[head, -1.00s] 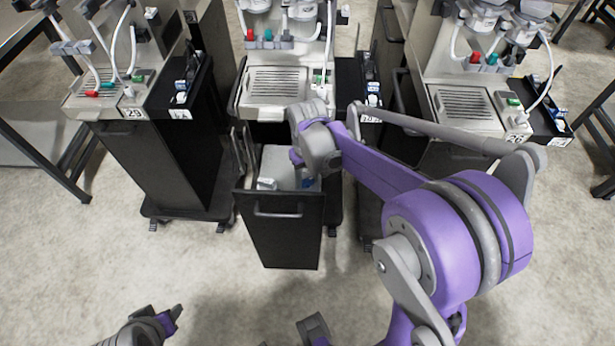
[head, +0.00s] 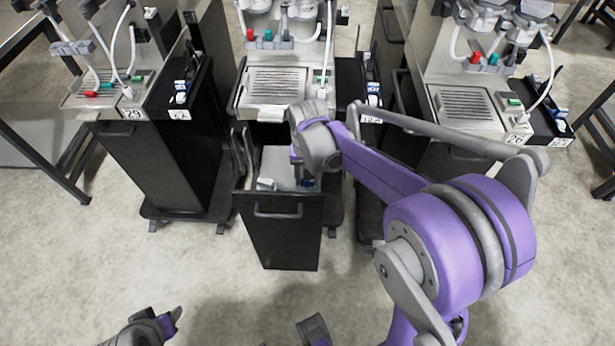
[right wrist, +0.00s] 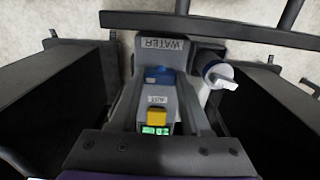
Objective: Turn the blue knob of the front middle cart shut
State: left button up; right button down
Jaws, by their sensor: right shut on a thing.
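The front middle cart (head: 282,238) has its black drawer pulled out, showing a pale interior. My right gripper (right wrist: 160,84) reaches down into this drawer from above. In the right wrist view its two grey fingers are closed around the blue knob (right wrist: 158,73), which sits below an upside-down WATER label (right wrist: 163,44). In the head view my right wrist mostly hides that gripper, and only a bit of blue shows beside it. My left gripper (head: 172,318) is at the bottom left, over the floor and away from the carts; its opening is unclear.
A white valve or cap (right wrist: 222,76) sticks out close to the right of the gripper. Dark drawer walls stand on both sides. A left cart (head: 160,170) and a right cart (head: 465,115) flank the middle one. The floor (head: 120,260) in front is clear.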

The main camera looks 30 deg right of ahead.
jog(key=shift+c, duration=1.8)
grip_release()
notch_tip(320, 180, up, 11)
jog(key=p, duration=0.1)
jog(key=shift+f, duration=0.1)
